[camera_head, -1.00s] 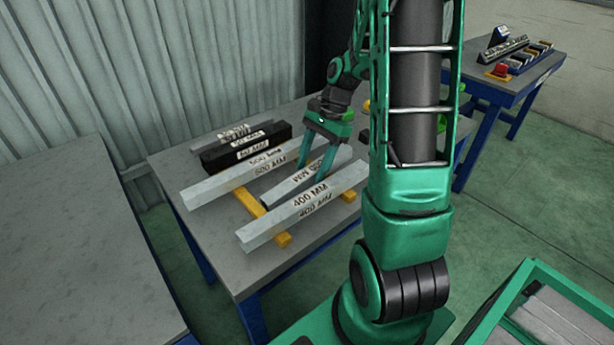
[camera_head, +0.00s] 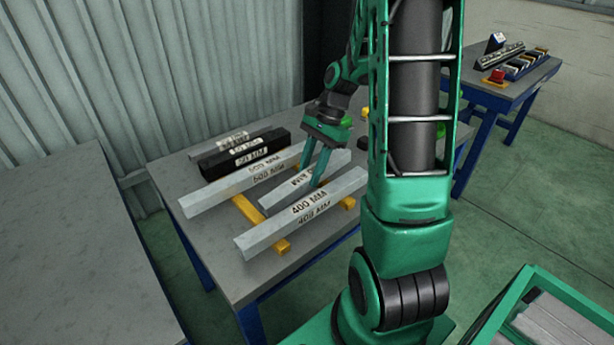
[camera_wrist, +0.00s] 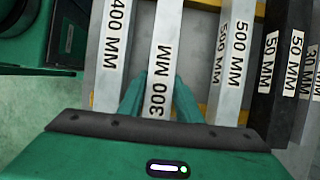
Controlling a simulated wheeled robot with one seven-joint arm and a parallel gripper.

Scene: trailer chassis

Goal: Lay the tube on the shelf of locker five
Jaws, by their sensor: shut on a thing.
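The grey tube marked 300 MM (camera_head: 278,198) lies between the 400 MM and 500 MM tubes. My gripper (camera_head: 309,177) points down at it, with one finger on each side near its middle. In the wrist view the fingers (camera_wrist: 157,104) flank the 300 MM tube (camera_wrist: 164,50) and are shut on it. The fingers hide part of the tube, and my arm column hides part of the table on the right. I cannot tell any gap between the tube and its supports. No locker shows in these views.
The 400 MM tube (camera_head: 300,215) and 500 MM tube (camera_head: 243,181) lie close on either side, across yellow supports (camera_head: 247,208). Black 50 MM pieces (camera_head: 246,152) lie behind. A bare grey table (camera_head: 70,245) is at left; a green-rimmed bin (camera_head: 567,288) is at lower right.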

